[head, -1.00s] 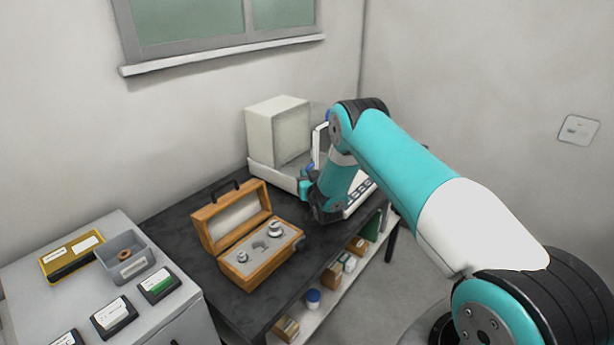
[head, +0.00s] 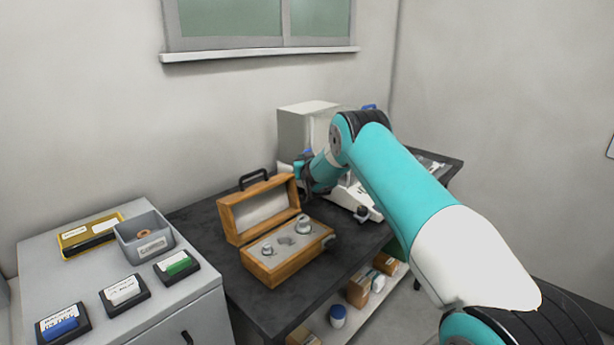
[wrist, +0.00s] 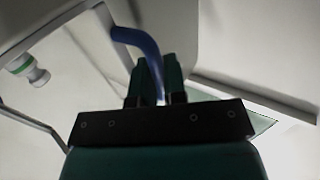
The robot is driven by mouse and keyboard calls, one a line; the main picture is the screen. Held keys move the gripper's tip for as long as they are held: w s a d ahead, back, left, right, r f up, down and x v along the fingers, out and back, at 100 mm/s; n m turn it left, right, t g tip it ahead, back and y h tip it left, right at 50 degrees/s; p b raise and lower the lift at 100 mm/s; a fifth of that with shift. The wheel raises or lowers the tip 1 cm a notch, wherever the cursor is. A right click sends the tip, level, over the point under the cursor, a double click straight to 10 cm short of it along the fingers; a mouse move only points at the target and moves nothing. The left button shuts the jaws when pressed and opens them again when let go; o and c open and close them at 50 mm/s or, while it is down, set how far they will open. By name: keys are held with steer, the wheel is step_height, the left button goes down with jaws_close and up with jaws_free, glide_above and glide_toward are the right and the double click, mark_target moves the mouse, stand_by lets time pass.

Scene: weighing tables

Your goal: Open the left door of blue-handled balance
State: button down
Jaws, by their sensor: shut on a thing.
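The balance (head: 305,124) is a pale boxy cabinet on the dark table, partly hidden behind my arm. A blue bent handle (wrist: 137,38) shows large in the wrist view, with its lower end between my fingers. My gripper (wrist: 156,80) is shut on this handle. In the head view my gripper (head: 302,172) is at the balance's left front side, small and partly covered by my own arm. A bit of blue shows just above it there. A second blue part (head: 369,107) shows at the balance's right top. How far the left door stands open cannot be told.
An open wooden weight box (head: 283,262) stands on the dark table (head: 200,222) just left of my gripper. A grey cabinet (head: 190,300) at left bears a grey bin (head: 146,252) and several labelled cases. The wall is close behind the balance.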

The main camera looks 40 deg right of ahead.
steer(key=shift+w+a, duration=0.15)
steer(key=shift+w, duration=0.1)
steer(key=c, duration=1.5)
jaws_free()
steer(key=shift+o, duration=0.2)
steer(key=shift+s, duration=0.1)
steer(key=b+v, duration=0.1)
steer(key=v, duration=0.6)
steer(key=shift+s+b, duration=0.25)
steer(key=shift+b, duration=0.15)
